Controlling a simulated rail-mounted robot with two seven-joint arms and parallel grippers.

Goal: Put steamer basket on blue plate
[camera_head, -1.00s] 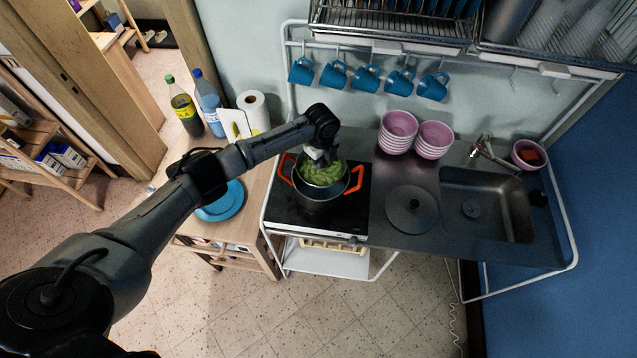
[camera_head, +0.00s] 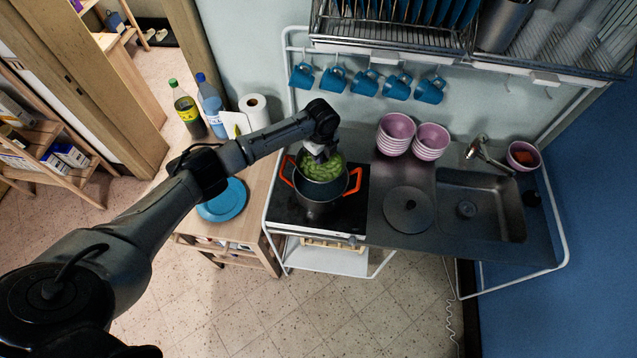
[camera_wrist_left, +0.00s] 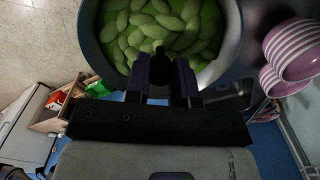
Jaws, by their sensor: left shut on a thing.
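The steamer basket (camera_head: 324,167), full of green pods, is over the back part of a dark pot (camera_head: 318,208) with orange handles. Its underside is hidden, so I cannot tell whether it is fully clear of the pot. My left gripper (camera_head: 318,154) is shut on the basket's edge at the back. In the left wrist view, the fingers (camera_wrist_left: 161,78) close at the rim of the basket (camera_wrist_left: 160,30). The blue plate (camera_head: 224,203) lies on the wooden table, left of the stove, with nothing on it. My right gripper is out of view.
Two bottles (camera_head: 210,103) and a paper roll (camera_head: 256,110) stand at the table's back. A lid (camera_head: 407,211) and stacked pink bowls (camera_head: 396,134) are right of the stove. Blue mugs (camera_head: 366,82) hang above. My left arm passes above the table near the plate.

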